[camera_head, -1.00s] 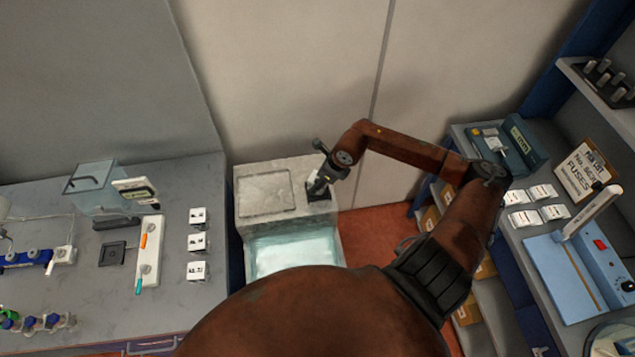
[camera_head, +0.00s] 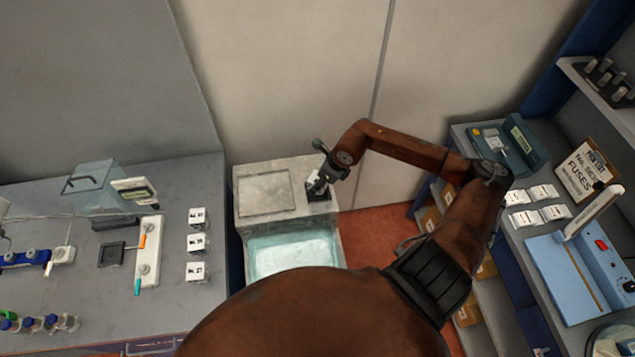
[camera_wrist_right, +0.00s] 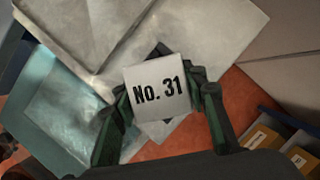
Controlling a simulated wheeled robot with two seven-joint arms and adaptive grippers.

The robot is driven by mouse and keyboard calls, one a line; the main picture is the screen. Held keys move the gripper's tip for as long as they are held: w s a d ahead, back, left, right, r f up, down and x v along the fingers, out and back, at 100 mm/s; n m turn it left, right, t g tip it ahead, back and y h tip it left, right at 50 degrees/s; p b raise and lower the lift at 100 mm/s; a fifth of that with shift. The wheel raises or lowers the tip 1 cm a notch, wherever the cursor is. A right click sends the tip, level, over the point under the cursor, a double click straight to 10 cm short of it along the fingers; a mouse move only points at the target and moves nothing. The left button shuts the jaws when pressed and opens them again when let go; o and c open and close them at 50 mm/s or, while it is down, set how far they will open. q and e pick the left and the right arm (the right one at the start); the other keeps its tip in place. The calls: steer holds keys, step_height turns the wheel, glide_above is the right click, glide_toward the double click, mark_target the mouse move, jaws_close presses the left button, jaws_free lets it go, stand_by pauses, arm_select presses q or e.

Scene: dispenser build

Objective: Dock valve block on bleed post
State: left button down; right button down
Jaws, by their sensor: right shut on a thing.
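My right gripper (camera_wrist_right: 165,100) is shut on a white block marked "No. 31" (camera_wrist_right: 158,88), its fingers on either side of it in the right wrist view. In the head view the right gripper (camera_head: 322,180) is at the right side of the top of a grey stone-like stand (camera_head: 285,172). A dark square base (camera_head: 319,195) sits on the stand under the gripper, and a dark corner shows behind the block in the wrist view. I cannot make out a bleed post; the block and fingers cover that spot. I cannot tell whether the block touches the base. My left gripper is not in view.
A pale water-like basin (camera_head: 293,256) is at the stand's front. The left bench (camera_head: 180,300) holds several white labelled blocks and fittings. Red floor shows between.

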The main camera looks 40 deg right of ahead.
steer(key=shift+f+b, duration=0.4)
steer(key=shift+f, duration=0.05)
steer(key=c, duration=1.5)
jaws_free()
steer(key=shift+o, duration=0.2)
steer(key=p+v, duration=0.7)
steer(key=v, duration=0.4)
steer(key=shift+s+f, duration=0.1)
steer(key=shift+s, duration=0.05)
